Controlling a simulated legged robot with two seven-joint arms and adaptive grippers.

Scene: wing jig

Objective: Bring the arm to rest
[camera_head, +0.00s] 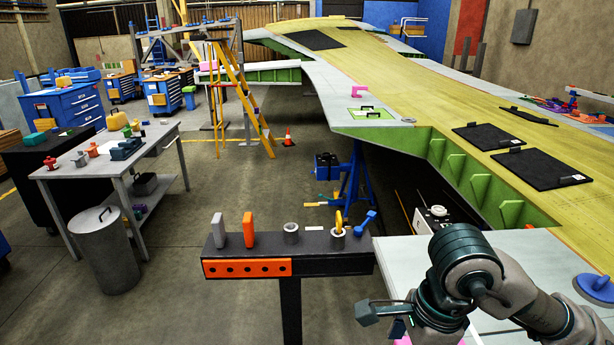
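My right arm (515,290) comes in from the lower right, bent, over the light grey panel at the wing's near edge. Its gripper (385,318) hangs at the bottom of the picture, just right of the black tool stand. One dark finger part points left; the rest is hidden by the wrist or cut off by the bottom edge, so its opening cannot be judged. A bit of pink (403,340) shows just under the gripper; whether they touch is unclear. My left arm and gripper are not in view.
The black tool stand (330,262) holds grey and orange upright pieces, rings and a blue tool. The yellow-green wing (430,95) fills the right, with black panels (541,167) on top. A blue disc handle (594,288) lies right of my arm. A workbench (90,165) and bin (104,250) stand left.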

